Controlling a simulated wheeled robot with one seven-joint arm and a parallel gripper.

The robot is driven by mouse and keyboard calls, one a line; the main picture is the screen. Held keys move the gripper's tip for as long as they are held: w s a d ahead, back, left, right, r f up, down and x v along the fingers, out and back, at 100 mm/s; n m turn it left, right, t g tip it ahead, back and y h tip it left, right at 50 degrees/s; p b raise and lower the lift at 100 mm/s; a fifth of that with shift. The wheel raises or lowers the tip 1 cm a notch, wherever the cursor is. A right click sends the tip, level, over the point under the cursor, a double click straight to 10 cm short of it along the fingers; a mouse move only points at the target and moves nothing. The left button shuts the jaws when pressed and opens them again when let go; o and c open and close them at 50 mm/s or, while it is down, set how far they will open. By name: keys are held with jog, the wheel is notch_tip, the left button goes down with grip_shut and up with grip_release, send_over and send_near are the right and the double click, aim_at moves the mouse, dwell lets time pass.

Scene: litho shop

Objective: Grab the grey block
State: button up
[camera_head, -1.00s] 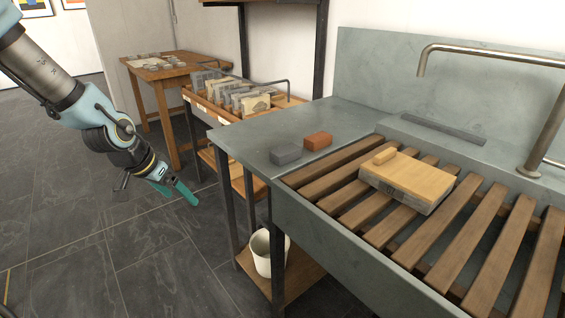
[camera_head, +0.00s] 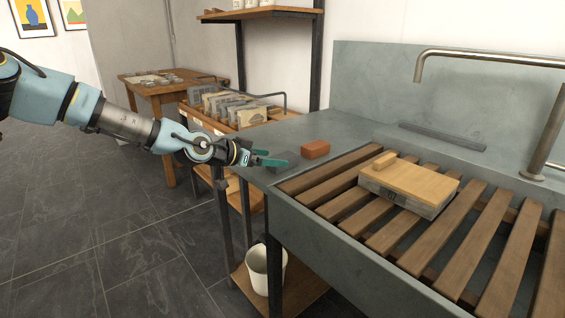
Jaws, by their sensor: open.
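The grey block (camera_head: 287,158) lies on the flat grey ledge at the left end of the sink, just left of a red-brown block (camera_head: 315,149). My gripper (camera_head: 272,159) has teal fingers and is open. It is at the left edge of the ledge, its fingers pointing right toward the grey block. The fingers overlap the block's left side in this view. I cannot tell whether they touch it or how far they are above the ledge.
Wooden slats cover the sink (camera_head: 330,243), with a wood-topped stone slab (camera_head: 410,182) on them. A metal faucet (camera_head: 480,56) stands at the right. A rack of upright slabs (camera_head: 225,105) is behind my gripper. A white bucket (camera_head: 266,270) sits on the lower shelf.

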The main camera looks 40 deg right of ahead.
aim_at(282, 157)
jog(key=x, duration=0.1)
jog(key=p+x, duration=0.1)
jog(key=x, duration=0.2)
jog(key=shift+w+d+r, duration=0.1)
jog(key=shift+d+r, duration=0.1)
jog(key=shift+d, duration=0.1)
jog(key=shift+d+f, duration=0.25)
jog(key=shift+d, duration=0.15)
grip_shut()
